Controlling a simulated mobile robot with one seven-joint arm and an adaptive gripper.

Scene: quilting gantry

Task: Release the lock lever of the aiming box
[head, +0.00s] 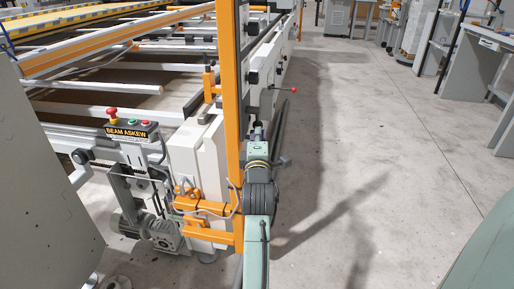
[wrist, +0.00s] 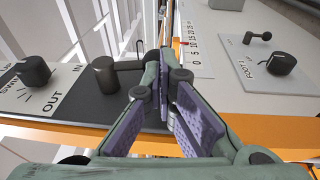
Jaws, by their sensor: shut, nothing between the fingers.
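My gripper (wrist: 165,72) is shut and empty in the wrist view, its purple pads angled together at the tips. In the head view my gripper (head: 258,140) is beside the orange post, its fingers small and partly hidden. In the wrist view a pale plate (wrist: 229,50) to its right carries a small black lever (wrist: 258,37) and a black knob (wrist: 281,63), with a short label I cannot read surely. Left of the fingers, a dark panel (wrist: 68,103) marked OUT and IN has black knobs (wrist: 104,74). I cannot tell which part is the lock lever.
An orange post (head: 232,90) stands beside my arm. A numbered scale (wrist: 195,47) lies between the panels, above an orange rail (wrist: 270,131). A BEAM ASKEW box (head: 132,131) with a red button is at left. The floor (head: 370,150) at right is clear.

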